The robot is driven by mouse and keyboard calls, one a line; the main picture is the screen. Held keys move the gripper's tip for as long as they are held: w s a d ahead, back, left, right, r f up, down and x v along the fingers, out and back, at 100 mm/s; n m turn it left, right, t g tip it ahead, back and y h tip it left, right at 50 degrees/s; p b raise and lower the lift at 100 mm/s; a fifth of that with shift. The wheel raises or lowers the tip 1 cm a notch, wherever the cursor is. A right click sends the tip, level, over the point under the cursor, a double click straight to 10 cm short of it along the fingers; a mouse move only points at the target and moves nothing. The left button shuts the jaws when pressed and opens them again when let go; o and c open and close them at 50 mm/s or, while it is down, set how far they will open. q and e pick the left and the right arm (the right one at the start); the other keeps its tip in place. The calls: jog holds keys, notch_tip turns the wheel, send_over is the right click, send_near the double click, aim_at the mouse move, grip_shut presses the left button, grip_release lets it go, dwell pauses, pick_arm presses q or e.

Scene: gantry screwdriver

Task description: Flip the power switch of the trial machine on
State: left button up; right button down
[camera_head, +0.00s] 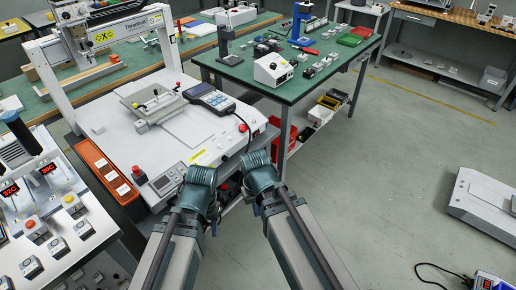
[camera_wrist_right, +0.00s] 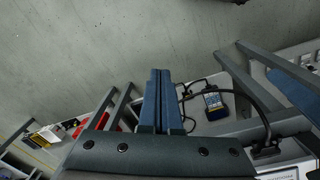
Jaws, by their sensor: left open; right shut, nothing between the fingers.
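A white gantry machine (camera_head: 100,122) stands at the left centre, with its bridge over a green-topped bench behind. A small grey control panel (camera_head: 168,181) and a red button (camera_head: 138,174) sit at its front edge. I cannot tell which part is its power switch. My left gripper (camera_head: 203,180) is at the machine's front edge, its fingers largely hidden by my wrist; it is open. My right gripper (camera_head: 258,168) is just right of it, near the machine's front right corner. In the right wrist view its fingers (camera_wrist_right: 162,100) are shut and empty.
A handheld meter (camera_head: 210,98) with a cable lies on the machine top; it also shows in the wrist view (camera_wrist_right: 213,101). A green-topped table (camera_head: 300,85) with parts stands behind right. A console with red displays (camera_head: 48,168) is at left. Floor at right is mostly free.

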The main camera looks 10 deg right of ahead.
jog(key=w+f+m+t+y+b, duration=0.1)
jog(key=w+f+b, duration=0.1)
jog(key=f+b, duration=0.55)
jog(key=w+f+m+t+y+b, duration=0.1)
jog(key=w+f+b, duration=0.2)
jog(key=f+b, duration=0.45)
jog(key=m+t+h+b, duration=0.1)
jog(key=m+t+b, duration=0.8)
jog(key=m+t, duration=0.9)
send_near(257, 134)
jog(key=s+m+g, duration=0.1)
jog(key=m+g, duration=0.2)
jog(key=d+r+m+h, duration=0.1)
jog(key=d+m+h, duration=0.4)
jog(key=m, duration=0.3)
jog(key=shift+s+d+r+t+h, duration=0.3)
jog(key=shift+d+t+h, duration=0.1)
jog(key=shift+d, duration=0.25)
jog(key=shift+w+a, duration=0.1)
jog(key=shift+w, duration=0.1)
jog(key=shift+w+a, duration=0.7)
jog(key=shift+w, duration=0.55)
jog(key=shift+w+a, duration=0.75)
jog(key=shift+w, duration=0.45)
jog(key=shift+w+a, duration=0.7)
jog(key=shift+w, duration=0.55)
